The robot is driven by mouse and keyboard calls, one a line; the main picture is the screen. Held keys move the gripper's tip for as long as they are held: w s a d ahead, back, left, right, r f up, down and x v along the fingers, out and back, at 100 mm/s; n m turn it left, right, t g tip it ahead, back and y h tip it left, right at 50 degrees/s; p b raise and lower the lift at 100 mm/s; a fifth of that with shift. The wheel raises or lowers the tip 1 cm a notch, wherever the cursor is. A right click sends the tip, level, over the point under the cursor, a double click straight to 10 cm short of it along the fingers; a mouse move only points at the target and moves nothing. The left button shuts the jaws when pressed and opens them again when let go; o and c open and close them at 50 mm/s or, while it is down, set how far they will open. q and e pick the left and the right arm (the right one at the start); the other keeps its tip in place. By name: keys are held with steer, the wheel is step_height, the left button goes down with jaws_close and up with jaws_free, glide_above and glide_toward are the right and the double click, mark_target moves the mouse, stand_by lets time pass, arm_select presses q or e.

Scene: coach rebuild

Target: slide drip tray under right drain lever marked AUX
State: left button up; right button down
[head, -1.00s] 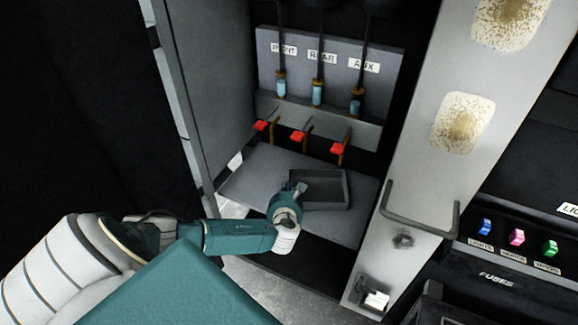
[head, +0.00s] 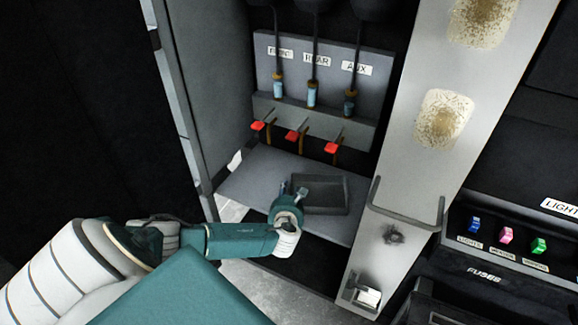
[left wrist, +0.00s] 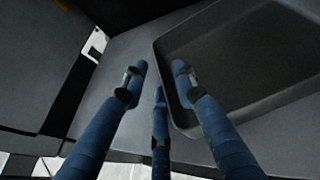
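The drip tray (head: 338,211) is a shallow dark rectangular pan on a grey shelf (head: 245,185), in front of and below the REAR and AUX levers. The red-handled AUX lever (head: 332,148) is the rightmost of three, below the AUX label (head: 356,68). My left gripper (head: 293,190) is at the tray's near left side. In the left wrist view its blue fingers (left wrist: 158,78) are apart. One finger is over the inside of the tray (left wrist: 235,60), the others outside its left wall. Contact cannot be told. My right gripper is out of view.
A grey side panel (head: 205,90) stands left of the shelf. A pale post (head: 415,165) with a bar handle (head: 405,217) stands to the right. Red-handled levers (head: 258,126) (head: 294,135) hang above the shelf's back. Bare shelf lies left of the tray.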

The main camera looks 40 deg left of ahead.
arm_select(q)
steer(key=shift+s, duration=0.1)
steer(key=v, duration=1.2)
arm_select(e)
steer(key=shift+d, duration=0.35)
arm_select(q)
steer(key=shift+d, duration=0.1)
